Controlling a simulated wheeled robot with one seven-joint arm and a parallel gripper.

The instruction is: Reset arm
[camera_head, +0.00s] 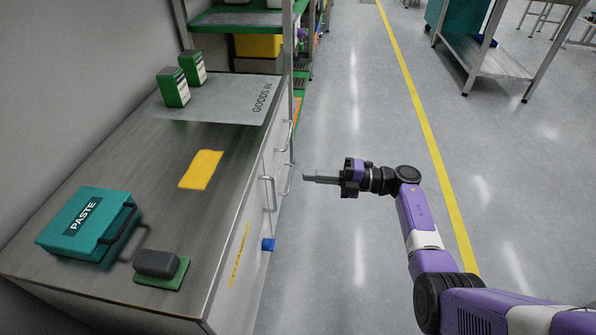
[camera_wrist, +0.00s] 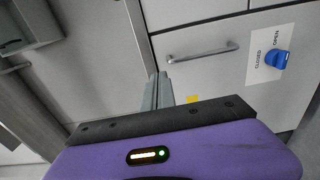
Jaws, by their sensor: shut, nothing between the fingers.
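My purple and black arm reaches in from the lower right of the head view. My gripper (camera_head: 308,177) is shut and empty. It points left toward the front of the cabinet (camera_head: 236,265), over the floor, at the side of the drawer handles. In the wrist view the closed grey fingers of my gripper (camera_wrist: 158,84) point up toward the cabinet front, left of a bar handle (camera_wrist: 202,53). A blue knob (camera_wrist: 276,60) on a white label shows at the right there.
On the cabinet top are a teal PASTE case (camera_head: 88,222), a dark block on a green base (camera_head: 160,268), a yellow patch (camera_head: 201,169), and two green-white boxes (camera_head: 173,87) by the GOODS IN mat (camera_head: 225,100). Shelving (camera_head: 240,20) stands behind. The floor right of my gripper is clear.

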